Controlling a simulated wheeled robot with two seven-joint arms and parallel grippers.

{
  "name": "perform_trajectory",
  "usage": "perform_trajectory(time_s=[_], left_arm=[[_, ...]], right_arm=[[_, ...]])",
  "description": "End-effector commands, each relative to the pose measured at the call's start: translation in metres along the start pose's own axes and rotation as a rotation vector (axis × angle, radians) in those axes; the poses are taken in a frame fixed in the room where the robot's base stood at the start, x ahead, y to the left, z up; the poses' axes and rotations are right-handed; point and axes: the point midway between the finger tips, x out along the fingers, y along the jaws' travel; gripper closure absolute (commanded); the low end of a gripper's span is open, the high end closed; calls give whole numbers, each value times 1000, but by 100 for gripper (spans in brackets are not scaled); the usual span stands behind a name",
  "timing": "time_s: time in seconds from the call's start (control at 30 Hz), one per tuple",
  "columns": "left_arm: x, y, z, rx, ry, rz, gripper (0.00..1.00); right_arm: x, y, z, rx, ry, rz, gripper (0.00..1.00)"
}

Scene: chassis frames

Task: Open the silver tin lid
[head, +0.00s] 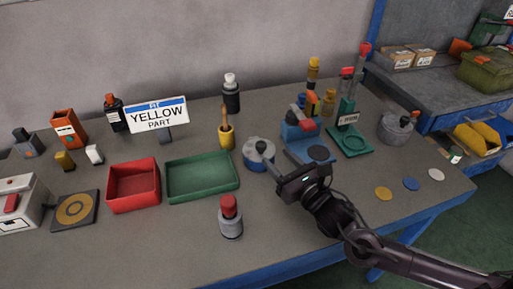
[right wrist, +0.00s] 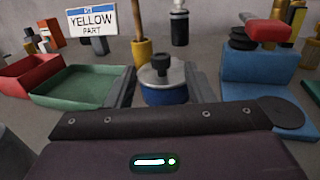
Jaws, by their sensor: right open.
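In the right wrist view, the silver lid (right wrist: 153,78) sits on a blue body (right wrist: 165,96), with the black knob (right wrist: 163,66) upright on top. The lid looks seated on the body. My right gripper (head: 277,168) is open and empty, just in front of the tin. In the right wrist view its two fingers stand left and right of the tin; I cannot tell whether they touch it. My left gripper is not in view.
A green tray (head: 203,193) and red tray (head: 110,205) lie left of the tin. A blue device (head: 304,142) stands close on its right. A red-topped grey cylinder (head: 230,220) stands in front. Another silver lidded pot (head: 395,130) stands far right.

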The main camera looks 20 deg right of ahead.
Motion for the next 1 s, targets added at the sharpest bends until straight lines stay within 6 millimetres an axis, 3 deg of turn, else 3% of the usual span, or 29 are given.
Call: perform_trajectory(time_s=[0.07, 0.17, 0.6, 1.0], left_arm=[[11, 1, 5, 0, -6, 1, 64], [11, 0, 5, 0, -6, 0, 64], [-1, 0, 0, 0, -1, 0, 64], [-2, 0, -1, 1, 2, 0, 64]], right_arm=[[1, 0, -11, -1, -1, 0, 52], [6, -1, -11, -2, -2, -1, 52], [68, 0, -9, 1, -2, -1, 52], [78, 0, -10, 0, 0, 0, 52]])
